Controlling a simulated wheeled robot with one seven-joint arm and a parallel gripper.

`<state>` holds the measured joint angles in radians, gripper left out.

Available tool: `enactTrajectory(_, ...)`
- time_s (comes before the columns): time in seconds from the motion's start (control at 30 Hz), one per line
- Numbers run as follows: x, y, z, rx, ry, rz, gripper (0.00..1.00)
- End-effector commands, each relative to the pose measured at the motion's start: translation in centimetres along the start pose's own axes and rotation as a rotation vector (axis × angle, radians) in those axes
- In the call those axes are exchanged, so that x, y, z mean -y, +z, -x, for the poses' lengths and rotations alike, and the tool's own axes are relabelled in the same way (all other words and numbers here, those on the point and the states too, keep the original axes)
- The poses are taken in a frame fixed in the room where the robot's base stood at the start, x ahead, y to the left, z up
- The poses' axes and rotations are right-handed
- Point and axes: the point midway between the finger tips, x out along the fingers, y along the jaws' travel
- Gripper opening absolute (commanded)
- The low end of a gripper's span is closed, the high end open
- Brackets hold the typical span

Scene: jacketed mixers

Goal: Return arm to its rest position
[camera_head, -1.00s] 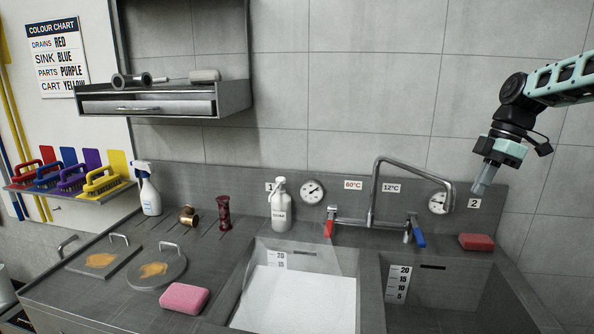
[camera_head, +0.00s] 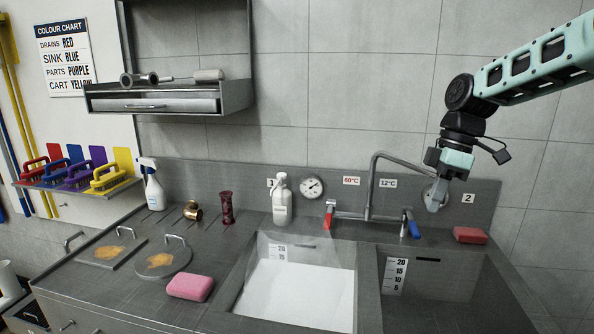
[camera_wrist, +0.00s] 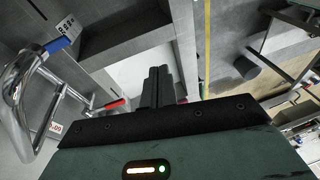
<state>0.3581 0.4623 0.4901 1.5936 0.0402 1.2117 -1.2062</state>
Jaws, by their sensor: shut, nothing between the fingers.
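My gripper (camera_head: 434,203) hangs from my arm at the right of the head view, above the back of the right sink and in front of the right wall gauge. Its fingers point down and are shut with nothing held. The wrist view shows the closed fingers (camera_wrist: 158,88) in the middle, with the faucet (camera_wrist: 22,95) at the left and a red tap handle (camera_wrist: 115,104) close by.
The left sink (camera_head: 300,250) holds white content; the right sink (camera_head: 440,262) looks dark. A soap bottle (camera_head: 282,200), a red sponge (camera_head: 470,235) and a pink sponge (camera_head: 190,287) stand around them. A shelf (camera_head: 170,97) hangs at upper left. The wall right of my arm is bare.

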Motion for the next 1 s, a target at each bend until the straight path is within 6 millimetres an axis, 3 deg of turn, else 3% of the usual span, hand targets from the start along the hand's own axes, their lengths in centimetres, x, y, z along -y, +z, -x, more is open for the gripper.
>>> enactTrajectory(0.17,7.4,-4.9,-3.3,0.059,0.013,-0.094,0.00)
enactTrajectory(0.3,16.4,-7.2,-7.1,0.105,0.055,-0.232,0.00)
enactTrajectory(0.4,22.5,-6.9,-9.7,0.121,0.098,-0.343,0.00)
enactTrajectory(0.53,28.5,-4.9,-12.2,0.120,0.146,-0.470,0.00)
enactTrajectory(0.7,32.3,-2.4,-13.9,0.106,0.182,-0.575,0.00)
enactTrajectory(1.0,33.0,-1.8,-14.2,0.101,0.190,-0.601,0.00)
